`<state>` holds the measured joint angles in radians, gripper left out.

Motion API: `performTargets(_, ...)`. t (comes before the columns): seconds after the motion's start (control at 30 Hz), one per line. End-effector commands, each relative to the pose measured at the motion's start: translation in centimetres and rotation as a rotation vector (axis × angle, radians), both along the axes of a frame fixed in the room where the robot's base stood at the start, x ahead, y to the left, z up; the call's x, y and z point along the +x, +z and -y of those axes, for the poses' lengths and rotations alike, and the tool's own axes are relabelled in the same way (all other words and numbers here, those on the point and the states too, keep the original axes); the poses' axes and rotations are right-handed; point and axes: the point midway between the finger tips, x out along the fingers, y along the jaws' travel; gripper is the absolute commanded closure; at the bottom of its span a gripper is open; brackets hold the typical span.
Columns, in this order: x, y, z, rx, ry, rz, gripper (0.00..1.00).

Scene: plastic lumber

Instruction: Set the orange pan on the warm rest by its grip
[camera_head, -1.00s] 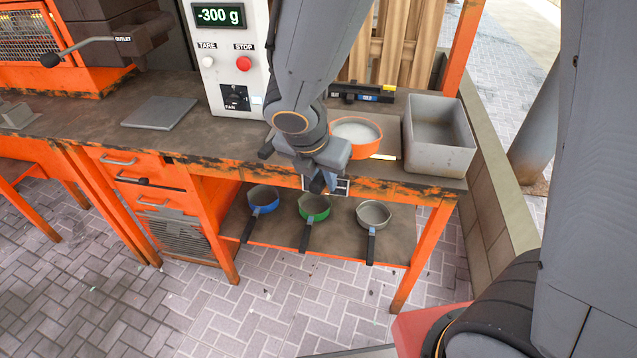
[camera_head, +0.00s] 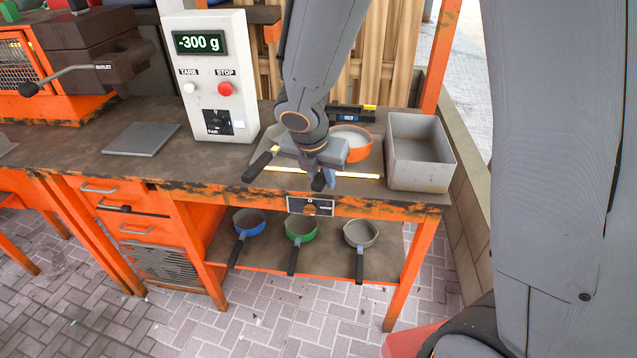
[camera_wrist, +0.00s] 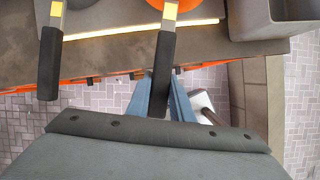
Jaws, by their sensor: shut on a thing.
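The orange pan (camera_head: 358,148) has pale contents and a black handle (camera_wrist: 162,62). My gripper (camera_head: 324,180) is shut on that handle, and the wrist view shows its blue fingers (camera_wrist: 160,105) on either side of it. The pan is above or on a grey plate with a warm glowing strip (camera_head: 350,175) along its front edge; the strip also shows in the wrist view (camera_wrist: 120,31). I cannot tell if the pan touches the plate. My arm hides part of the pan. A second black handle (camera_head: 261,166) sticks out left of my gripper, its pan hidden.
A grey bin (camera_head: 421,180) stands close right of the pan. A scale box (camera_head: 210,90) reading -300 g is at the left, with a flat grey plate (camera_head: 143,138) beyond it. Blue (camera_head: 249,221), green (camera_head: 299,228) and grey (camera_head: 360,233) pans lie on the lower shelf.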

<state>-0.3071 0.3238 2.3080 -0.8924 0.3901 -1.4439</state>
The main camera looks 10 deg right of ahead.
Motion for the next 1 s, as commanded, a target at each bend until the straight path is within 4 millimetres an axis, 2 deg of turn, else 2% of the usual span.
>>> performTargets(0.53, 4.0, -0.3, 2.6, 0.001, 0.0, 0.003, 1.0)
performTargets(0.7, 3.9, -1.9, 2.4, 0.0, 0.003, 0.002, 1.0)
performTargets(1.0, 3.8, -2.8, 2.4, 0.001, 0.002, 0.002, 1.0)
